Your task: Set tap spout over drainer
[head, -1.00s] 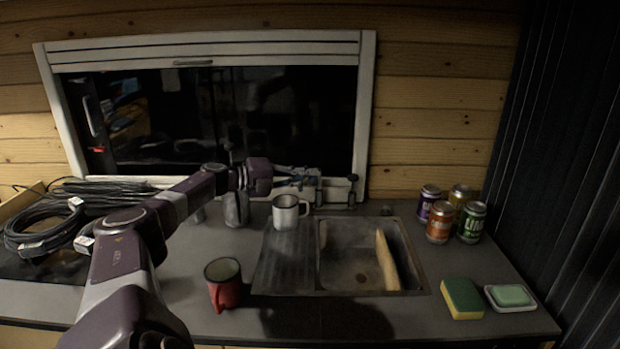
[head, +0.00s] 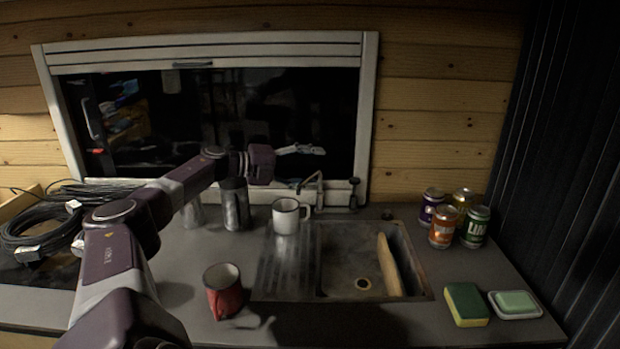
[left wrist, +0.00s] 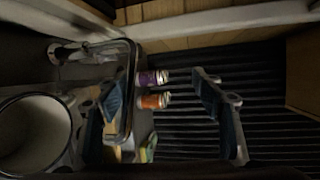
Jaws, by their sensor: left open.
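The silver tap (head: 319,183) stands behind the sink. Its spout bends to the left, with its tip over the back of the ribbed drainer (head: 283,282), near the white mug (head: 286,217). My left gripper (head: 312,150) is open and empty, raised above the tap in front of the window. In the left wrist view, the gripper's two fingers (left wrist: 167,108) are spread wide, with the curved tap (left wrist: 131,60) beside the left finger and the mug's rim (left wrist: 68,108) at lower left. I cannot tell whether that finger touches the tap. My right gripper is out of view.
The sink basin (head: 345,262) holds a long pale object (head: 388,265). A red mug (head: 224,295) stands left of the drainer. Several cans (head: 444,226), a sponge (head: 466,305) and a soap dish (head: 516,312) are to the right. A metal canister (head: 235,207) stands behind.

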